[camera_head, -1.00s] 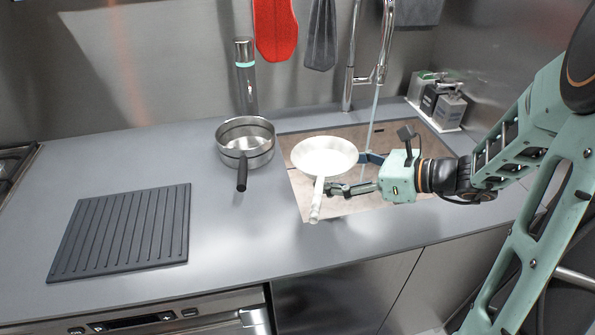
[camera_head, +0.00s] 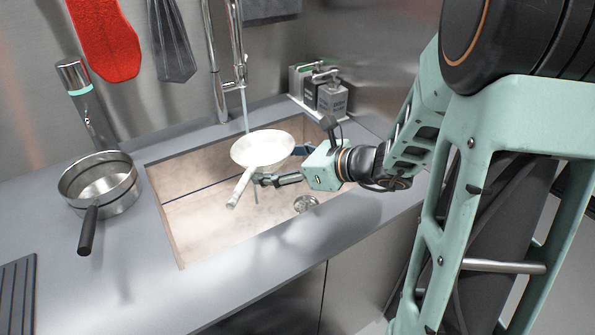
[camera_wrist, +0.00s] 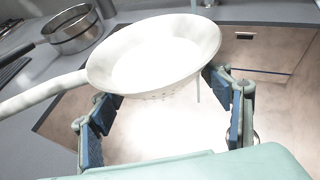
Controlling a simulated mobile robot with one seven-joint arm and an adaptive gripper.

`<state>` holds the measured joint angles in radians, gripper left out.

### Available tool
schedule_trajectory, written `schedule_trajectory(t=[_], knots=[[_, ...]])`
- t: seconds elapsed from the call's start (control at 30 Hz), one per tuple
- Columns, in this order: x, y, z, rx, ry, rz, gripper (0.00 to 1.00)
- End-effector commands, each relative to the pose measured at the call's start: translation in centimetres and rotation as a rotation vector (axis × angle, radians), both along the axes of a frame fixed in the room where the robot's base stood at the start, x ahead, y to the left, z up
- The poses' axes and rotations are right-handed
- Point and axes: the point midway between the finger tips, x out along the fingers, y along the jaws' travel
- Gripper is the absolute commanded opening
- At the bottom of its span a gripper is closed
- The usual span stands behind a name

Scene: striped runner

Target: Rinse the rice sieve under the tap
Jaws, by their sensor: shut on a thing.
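The white rice sieve (camera_head: 263,147), a shallow bowl with a pale handle, is held over the sink (camera_head: 200,225). My gripper (camera_head: 281,166) is shut on it from the right; the wrist view shows the sieve (camera_wrist: 150,62) between my fingers, its handle to the left. The chrome tap (camera_head: 239,75) stands behind the sink. Its thin water stream (camera_head: 245,112) runs down to the sieve's far rim in the head view. A thin line of water also shows below the sieve in the wrist view. I cannot tell whether it passes through or behind the sieve.
A steel pot (camera_head: 100,185) with a black handle stands left of the sink. A dark ribbed mat (camera_head: 18,295) lies at the lower left. Dispensers (camera_head: 325,92) stand at the back right corner. A red mitt (camera_head: 104,40) hangs on the wall. The drain (camera_head: 305,203) is uncovered.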

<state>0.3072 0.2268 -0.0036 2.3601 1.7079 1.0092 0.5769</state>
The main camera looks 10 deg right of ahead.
Motion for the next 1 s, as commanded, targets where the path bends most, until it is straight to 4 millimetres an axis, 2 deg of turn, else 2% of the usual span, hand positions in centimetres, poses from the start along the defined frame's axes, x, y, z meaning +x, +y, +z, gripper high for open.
schedule_trajectory(t=[0.03, 0.1, 0.3, 0.57, 1.0], knots=[[-0.3, 1.4, -0.7, 0.001, -0.005, -0.006, 0.36], [-0.6, 2.8, -0.8, 0.006, -0.005, -0.025, 0.36], [-1.4, 5.1, -0.9, 0.019, 0.003, -0.066, 0.36], [-1.3, 5.6, -1.0, 0.026, 0.009, -0.083, 0.36], [2.6, 5.1, -1.7, 0.025, 0.009, -0.082, 0.36]])
